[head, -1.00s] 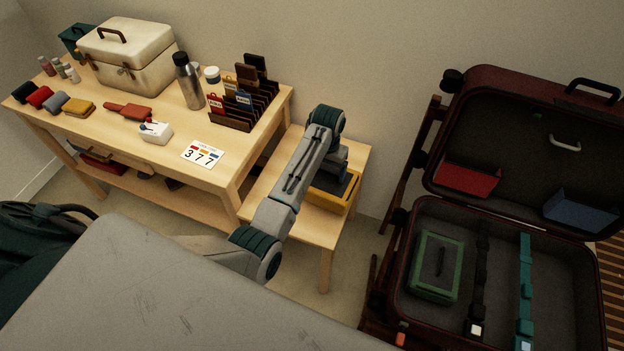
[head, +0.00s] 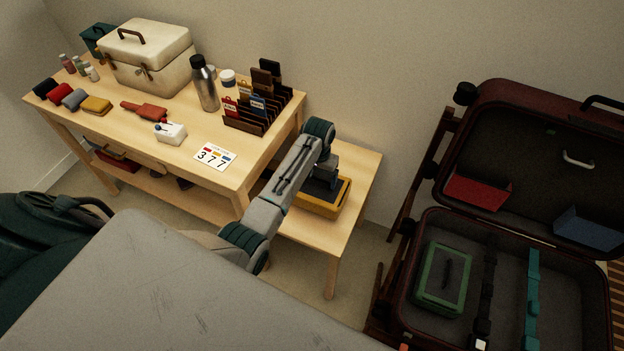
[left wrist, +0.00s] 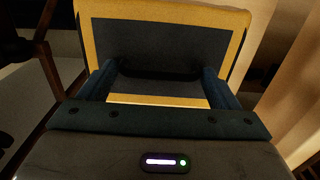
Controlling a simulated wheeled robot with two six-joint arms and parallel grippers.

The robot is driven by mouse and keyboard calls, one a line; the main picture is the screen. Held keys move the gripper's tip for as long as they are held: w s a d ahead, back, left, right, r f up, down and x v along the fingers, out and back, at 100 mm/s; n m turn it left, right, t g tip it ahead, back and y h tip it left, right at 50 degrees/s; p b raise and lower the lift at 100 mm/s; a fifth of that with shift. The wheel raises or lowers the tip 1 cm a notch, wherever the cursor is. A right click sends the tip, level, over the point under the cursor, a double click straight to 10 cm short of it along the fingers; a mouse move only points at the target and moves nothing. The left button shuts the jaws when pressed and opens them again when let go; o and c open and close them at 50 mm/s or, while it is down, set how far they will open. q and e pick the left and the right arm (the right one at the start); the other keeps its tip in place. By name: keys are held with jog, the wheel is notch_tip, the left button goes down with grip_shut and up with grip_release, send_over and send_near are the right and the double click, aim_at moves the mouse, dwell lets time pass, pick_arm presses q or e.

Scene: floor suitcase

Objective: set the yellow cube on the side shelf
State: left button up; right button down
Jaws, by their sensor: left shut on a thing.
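The yellow cube (head: 323,209) is a boxy yellow pouch with a dark panel on top. It is over the low wooden side shelf (head: 359,167), right of the desk; I cannot tell whether it rests on the top or hangs just above it. My left gripper (head: 322,176) reaches down to it, partly hidden by its own arm. In the left wrist view the cube (left wrist: 165,50) fills the top, and the two fingers (left wrist: 160,85) are shut on its dark handle area. My right gripper is in neither view.
The desk (head: 130,135) stands left of the shelf, with a card rack (head: 255,120), a steel bottle (head: 205,88) and a white case (head: 147,65). An open suitcase (head: 430,225) holding a green pouch (head: 443,278) stands at right. Part of the shelf's right side is bare.

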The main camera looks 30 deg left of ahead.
aim_at(312, 183)
pick_arm(q)
jog(key=shift+a, duration=0.3)
jog(key=f, duration=0.1)
jog(key=a+f+p, duration=0.1)
jog(key=f, duration=0.1)
jog(key=shift+s+a, duration=0.1)
jog(key=shift+s, duration=0.1)
jog(key=shift+f, duration=0.3)
jog(key=shift+f, duration=0.1)
jog(key=o, duration=1.9)
notch_tip(312, 183, up, 12)
jog(key=shift+r+b, duration=0.1)
jog(key=shift+b, duration=0.25)
